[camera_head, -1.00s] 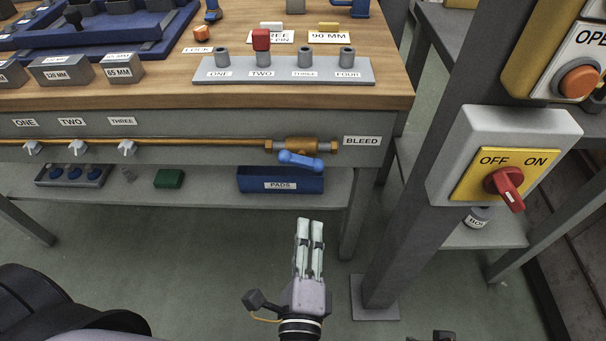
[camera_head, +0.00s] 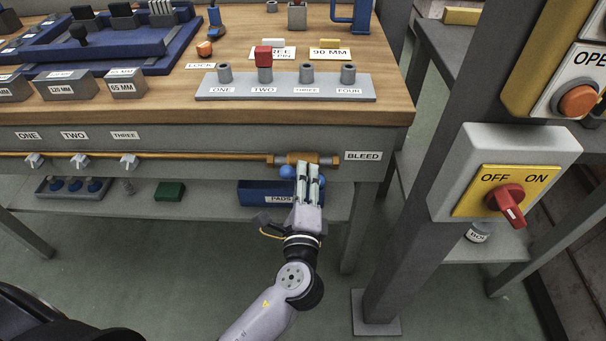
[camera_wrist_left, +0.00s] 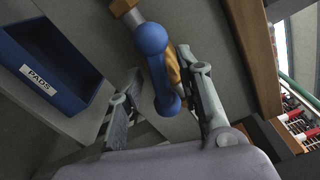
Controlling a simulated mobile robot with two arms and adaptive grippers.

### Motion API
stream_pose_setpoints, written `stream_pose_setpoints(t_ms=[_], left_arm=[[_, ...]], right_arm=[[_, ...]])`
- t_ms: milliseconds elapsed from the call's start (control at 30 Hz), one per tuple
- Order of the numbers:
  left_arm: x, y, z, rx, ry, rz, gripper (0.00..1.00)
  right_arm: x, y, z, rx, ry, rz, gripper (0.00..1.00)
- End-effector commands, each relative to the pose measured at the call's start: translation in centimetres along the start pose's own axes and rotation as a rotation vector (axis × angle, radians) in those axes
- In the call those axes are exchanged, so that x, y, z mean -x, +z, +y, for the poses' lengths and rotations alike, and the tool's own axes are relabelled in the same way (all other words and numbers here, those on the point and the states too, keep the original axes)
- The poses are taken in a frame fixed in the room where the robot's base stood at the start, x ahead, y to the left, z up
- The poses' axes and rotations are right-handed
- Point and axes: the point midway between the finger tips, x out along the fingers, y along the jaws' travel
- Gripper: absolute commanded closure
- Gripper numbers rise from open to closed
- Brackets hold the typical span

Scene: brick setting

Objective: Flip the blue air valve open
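The blue air valve handle (camera_head: 287,173) hangs beneath the brass valve body (camera_head: 293,157), beside the BLEED label (camera_head: 363,155) on the bench front. My left gripper (camera_head: 308,166) is at the valve, its fingers partly covering the handle and the brass body. In the left wrist view the blue handle (camera_wrist_left: 153,40), with rounded ends, lies between the two fingers of my left gripper (camera_wrist_left: 166,80). The fingers are apart, with gaps visible beside the handle; I cannot tell whether either touches it. My right gripper is not in view.
A blue PADS bin (camera_head: 260,193) stands on the lower shelf just below the valve. A brass pipe (camera_head: 200,155) with several white taps runs left along the bench front. A grey post with a red OFF/ON switch (camera_head: 507,200) stands to the right.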

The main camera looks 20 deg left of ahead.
Motion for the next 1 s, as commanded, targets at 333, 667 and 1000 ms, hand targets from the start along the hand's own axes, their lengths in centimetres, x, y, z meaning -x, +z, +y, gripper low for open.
stream_pose_setpoints(t_ms=[333,667,1000], left_arm=[[-1.33,0.03,0.02,0.001,0.0,0.0,0.67],[-1.29,0.03,0.02,0.0,0.0,0.0,0.81],[-1.28,0.03,0.03,0.0,0.0,0.0,1.0]], right_arm=[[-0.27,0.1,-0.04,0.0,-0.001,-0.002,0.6],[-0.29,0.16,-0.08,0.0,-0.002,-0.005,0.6],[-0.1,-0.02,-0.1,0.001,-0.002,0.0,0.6]])
